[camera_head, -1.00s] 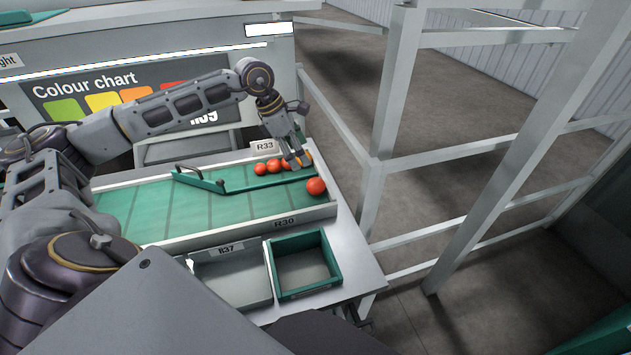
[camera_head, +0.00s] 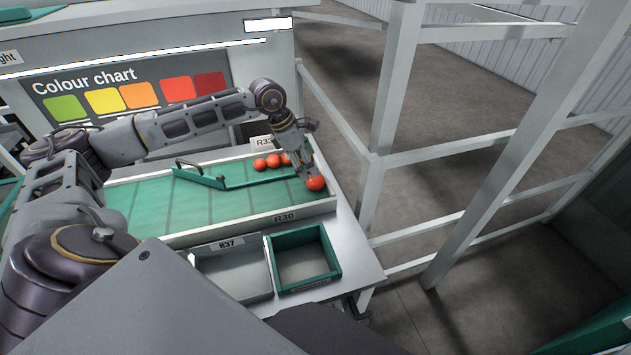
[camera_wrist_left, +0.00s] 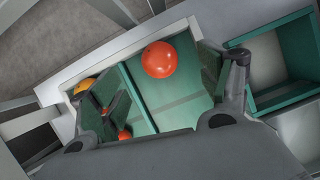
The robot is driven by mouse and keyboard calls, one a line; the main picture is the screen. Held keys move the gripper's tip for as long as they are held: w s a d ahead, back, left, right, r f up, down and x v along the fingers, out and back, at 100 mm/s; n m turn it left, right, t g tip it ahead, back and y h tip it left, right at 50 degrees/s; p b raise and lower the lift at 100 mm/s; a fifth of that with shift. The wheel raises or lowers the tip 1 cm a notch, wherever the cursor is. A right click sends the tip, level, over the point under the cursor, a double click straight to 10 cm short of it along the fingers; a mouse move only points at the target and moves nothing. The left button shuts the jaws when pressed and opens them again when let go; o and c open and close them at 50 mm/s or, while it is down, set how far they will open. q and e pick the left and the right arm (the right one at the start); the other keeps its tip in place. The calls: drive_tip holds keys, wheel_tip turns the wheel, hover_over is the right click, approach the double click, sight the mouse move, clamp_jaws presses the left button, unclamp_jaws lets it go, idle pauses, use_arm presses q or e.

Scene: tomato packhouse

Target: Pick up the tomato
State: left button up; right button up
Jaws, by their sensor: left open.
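A red tomato (camera_head: 315,184) rests alone at the right end of the green sorting tray (camera_head: 150,205). In the left wrist view the tomato (camera_wrist_left: 159,59) lies between the spread fingers, towards their tips. My left gripper (camera_head: 306,172) is open and points down just above the tomato; in the head view it partly covers it. More red tomatoes (camera_head: 266,162) lie in a row behind the green divider bar (camera_head: 235,185). In the left wrist view an orange one (camera_wrist_left: 86,85) and a red one (camera_wrist_left: 125,135) show near the left finger. My right gripper is not in view.
A green-rimmed bin (camera_head: 331,262) and a grey bin (camera_head: 232,296) stand in front of the tray, both empty. The tray has low pale walls. A grey metal frame (camera_head: 385,130) stands right of the table. A colour chart (camera_head: 130,95) is behind.

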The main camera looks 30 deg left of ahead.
sight(315, 178)
use_arm(q)
drive_tip(key=shift+x, duration=0.9)
drive_tip(key=shift+w+d+f, duration=0.1)
drive_tip(key=shift+f, duration=0.2)
drive_tip(key=shift+w+d+f, duration=0.1)
drive_tip(key=shift+f, duration=0.35)
drive_tip(key=shift+w+f+p, duration=0.1)
drive_tip(key=shift+f+p, duration=0.25)
drive_tip(key=shift+f, duration=0.05)
drive_tip(key=shift+x, duration=0.95)
drive_tip(key=shift+w+d+f, duration=0.1)
drive_tip(key=shift+w+f, duration=0.05)
drive_tip(key=shift+f, duration=0.6)
drive_tip(key=c, duration=0.8)
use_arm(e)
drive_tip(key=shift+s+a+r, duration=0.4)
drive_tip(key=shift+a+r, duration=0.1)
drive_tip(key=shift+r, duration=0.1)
